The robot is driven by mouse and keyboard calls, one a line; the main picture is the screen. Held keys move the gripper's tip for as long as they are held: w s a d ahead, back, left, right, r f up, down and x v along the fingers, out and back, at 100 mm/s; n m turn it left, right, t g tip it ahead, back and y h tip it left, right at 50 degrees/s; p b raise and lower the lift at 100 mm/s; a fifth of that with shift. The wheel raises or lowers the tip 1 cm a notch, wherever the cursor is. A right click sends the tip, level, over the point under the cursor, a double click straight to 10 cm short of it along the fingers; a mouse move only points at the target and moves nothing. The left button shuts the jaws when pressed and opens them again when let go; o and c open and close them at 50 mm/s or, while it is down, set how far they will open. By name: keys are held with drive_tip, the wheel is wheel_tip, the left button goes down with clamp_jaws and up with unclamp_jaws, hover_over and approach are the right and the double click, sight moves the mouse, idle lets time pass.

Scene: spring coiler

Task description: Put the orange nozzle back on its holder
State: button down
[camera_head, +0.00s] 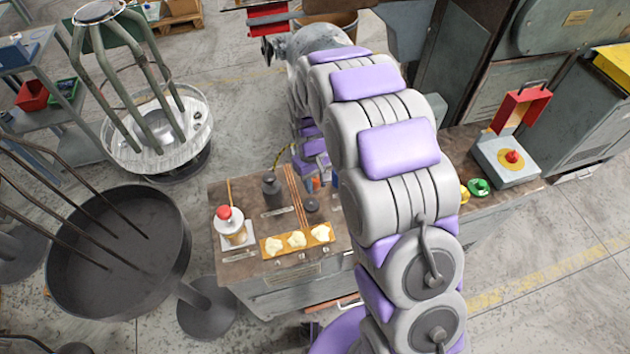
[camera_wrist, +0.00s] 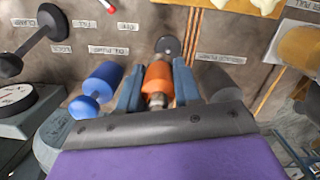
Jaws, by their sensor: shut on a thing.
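The orange nozzle (camera_wrist: 158,78) is between the two blue-grey fingers of my gripper (camera_wrist: 157,88) in the wrist view, and the gripper is shut on it. Its metal end shows near the palm. A dark grey round disc (camera_wrist: 168,45) lies just beyond the nozzle on the brown worktop; I cannot tell whether they touch or whether this is the holder. In the head view a small orange bit of the nozzle (camera_head: 316,183) shows beside my arm at the worktop, and most of the gripper is hidden behind my arm.
Labels lie around. The worktop (camera_head: 225,190) carries a red-capped bottle (camera_head: 232,228), a dark bottle (camera_head: 271,190) and an orange tray (camera_head: 270,246).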

drive_tip(key=a+f, duration=0.1)
drive_tip(key=a+f+b, duration=0.1)
drive_tip(key=shift+a+f, duration=0.2)
drive_tip(key=shift+f, duration=0.2)
drive_tip(key=shift+a+f, duration=0.1)
drive_tip(key=shift+f, duration=0.3)
drive_tip(key=shift+d+f+b, duration=0.3)
drive_tip(key=shift+d+f, duration=0.7)
drive_tip(key=shift+a+f, duration=0.15)
drive_tip(key=shift+f, duration=0.05)
drive_tip(key=shift+a, duration=0.65)
drive_tip(key=shift+d, duration=0.8)
drive_tip(key=shift+s+a, duration=0.1)
drive_tip(key=shift+a, duration=0.25)
